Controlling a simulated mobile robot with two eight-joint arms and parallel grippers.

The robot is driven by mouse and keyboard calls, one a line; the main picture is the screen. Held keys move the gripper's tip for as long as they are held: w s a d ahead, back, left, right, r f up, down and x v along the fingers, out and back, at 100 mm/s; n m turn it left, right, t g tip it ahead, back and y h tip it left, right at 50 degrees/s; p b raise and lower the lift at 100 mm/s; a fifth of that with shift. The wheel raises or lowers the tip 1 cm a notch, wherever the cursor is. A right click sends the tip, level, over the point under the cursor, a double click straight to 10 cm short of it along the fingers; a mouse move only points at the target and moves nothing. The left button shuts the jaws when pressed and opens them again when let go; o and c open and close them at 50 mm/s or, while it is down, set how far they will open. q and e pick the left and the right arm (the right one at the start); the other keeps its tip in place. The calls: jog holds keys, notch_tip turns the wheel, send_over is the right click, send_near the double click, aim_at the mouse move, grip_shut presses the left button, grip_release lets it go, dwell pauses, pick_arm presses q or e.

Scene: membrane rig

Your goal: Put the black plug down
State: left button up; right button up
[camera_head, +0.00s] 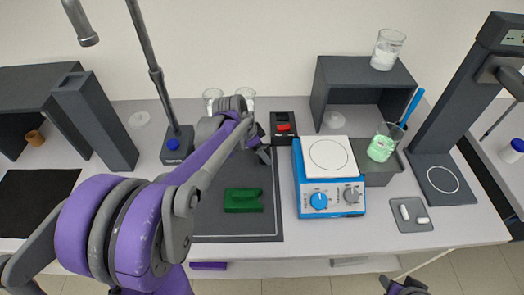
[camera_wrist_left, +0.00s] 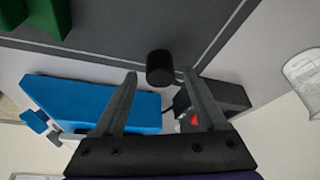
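The black plug (camera_wrist_left: 160,67) is a short dark cylinder in the left wrist view, seen against the white border line of the dark mat (camera_wrist_left: 110,42). It lies just beyond and between the fingertips of my left gripper (camera_wrist_left: 160,74). A gap shows on each side, so the fingers do not touch it. In the head view my left gripper (camera_head: 264,154) is over the mat's back right part, in front of the red-switch box. The plug cannot be made out there. My right gripper (camera_head: 404,287) is only partly in view at the bottom edge.
A green block (camera_head: 243,200) sits on the mat. A blue hotplate stirrer (camera_head: 329,200) stands right of it. The mat's front part is clear.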

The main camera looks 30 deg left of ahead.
pick_arm(q)
jog(key=shift+w+r, duration=0.1)
jog(key=shift+r, duration=0.1)
jog(key=v, duration=1.1)
jog(key=s+d+f+n+y, duration=0.1)
jog(key=s+d+f+n, duration=0.1)
jog(key=s+d+f, duration=0.1)
jog(key=s+d+f+n+t, duration=0.1)
jog(key=s+d+f+n, duration=0.1)
jog(key=s+d, duration=0.3)
jog(key=s+d+f+n+t+y+p, duration=0.1)
jog(key=s+d+f+n, duration=0.2)
jog(key=s+d+f, duration=0.1)
jog(key=shift+s+d+y, duration=0.15)
jog(key=shift+s+d, duration=0.1)
jog(key=shift+s, duration=0.45)
jog(key=shift+s+d+y, duration=0.15)
jog(key=shift+s+d, duration=0.1)
jog(key=shift+s, duration=0.4)
